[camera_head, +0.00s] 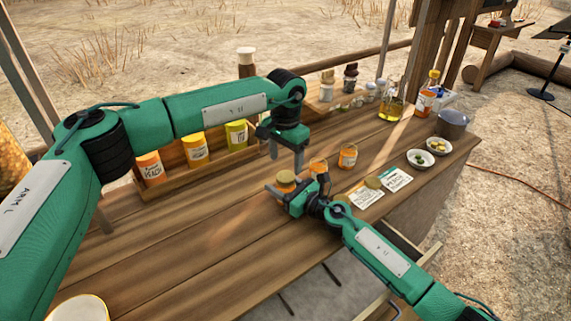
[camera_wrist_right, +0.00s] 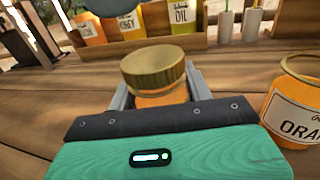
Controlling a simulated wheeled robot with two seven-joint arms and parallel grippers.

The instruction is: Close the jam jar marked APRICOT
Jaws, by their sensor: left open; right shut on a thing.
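My right gripper (camera_head: 292,187) is shut on an orange jam jar (camera_head: 285,176) on the table. In the right wrist view its fingers (camera_wrist_right: 160,92) flank this jar (camera_wrist_right: 163,98), and a gold lid (camera_wrist_right: 153,68) sits on its top. The jar's label is hidden, and I cannot tell how tight the lid is. My left gripper (camera_head: 286,156) is open, fingers down, just above this jar. Two more orange jars (camera_head: 318,167) (camera_head: 348,156) stand to its right. In the right wrist view the nearer one (camera_wrist_right: 297,105) reads "ORAN" and shows no lid.
A gold lid (camera_head: 373,183) lies by two printed cards (camera_head: 397,179) (camera_head: 366,196). A wooden rack (camera_head: 185,173) with peach, honey and oil containers stands behind. Two small bowls (camera_head: 419,158) (camera_head: 437,146) and a grey pot (camera_head: 452,124) are at the right. The front-left tabletop is mostly clear.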

